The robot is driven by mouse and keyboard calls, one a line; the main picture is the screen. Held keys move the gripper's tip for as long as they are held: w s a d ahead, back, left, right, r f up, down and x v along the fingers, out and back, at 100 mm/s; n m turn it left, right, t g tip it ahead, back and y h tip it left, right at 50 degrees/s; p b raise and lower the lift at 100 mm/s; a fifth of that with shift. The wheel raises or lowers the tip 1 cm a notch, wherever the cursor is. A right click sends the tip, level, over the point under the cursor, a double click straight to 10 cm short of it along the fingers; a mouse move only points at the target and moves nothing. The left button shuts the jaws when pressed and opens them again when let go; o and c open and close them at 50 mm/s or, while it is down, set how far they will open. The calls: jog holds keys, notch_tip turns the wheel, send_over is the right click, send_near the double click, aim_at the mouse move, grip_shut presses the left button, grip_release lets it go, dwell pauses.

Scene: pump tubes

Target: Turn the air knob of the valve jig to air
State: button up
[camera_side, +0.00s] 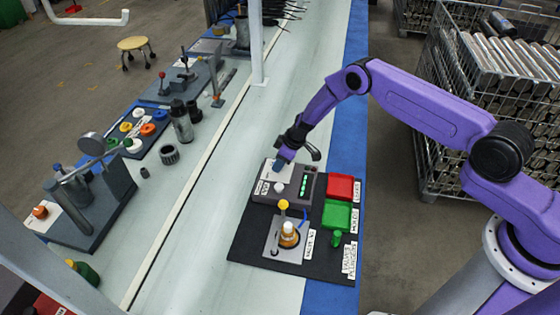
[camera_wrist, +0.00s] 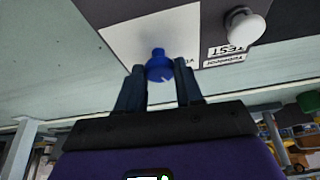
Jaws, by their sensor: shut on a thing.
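The valve jig is a dark grey box (camera_side: 310,173) with a white plate on top and a column of green lights. In the wrist view a blue knob (camera_wrist: 158,67) with a thin white pointer line stands at the edge of the white plate (camera_wrist: 150,32). My gripper (camera_side: 281,164) is over the jig's far left part in the side view. In the wrist view my gripper (camera_wrist: 160,75) has its two dark fingers closed on either side of the blue knob. The knob is hidden by the fingers in the side view, and its label is mostly hidden in the wrist view.
A white round knob (camera_side: 279,187) is near the gripper; it also shows in the wrist view (camera_wrist: 247,26) beside a TEST label. A fixture with an amber-and-white part (camera_side: 289,235) stands in front. Red (camera_side: 340,188) and green (camera_side: 337,215) trays lie to the right.

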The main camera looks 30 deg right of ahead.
jog(key=shift+a+m+t+h, duration=0.1)
jog(key=shift+m+t+h, duration=0.2)
jog(key=shift+m, duration=0.8)
jog(key=shift+a+m+t+h, duration=0.15)
jog(key=shift+m+h, duration=0.25)
jog(key=shift+m, duration=0.7)
jog(key=shift+s+m, duration=0.1)
jog(key=shift+m, duration=0.4)
jog(key=shift+m+h, duration=0.3)
jog(key=shift+m, duration=0.1)
jog(key=shift+a+m+h, duration=0.1)
jog(key=shift+m+h, duration=0.5)
jog(key=shift+m, duration=0.95)
jog(key=shift+a+m+h, duration=0.1)
jog(key=shift+m+h, duration=0.5)
jog(key=shift+m, duration=1.25)
jog(key=o, duration=1)
jog(key=v, duration=1.7)
jog(key=shift+a+r, duration=0.15)
jog(key=shift+r, duration=0.05)
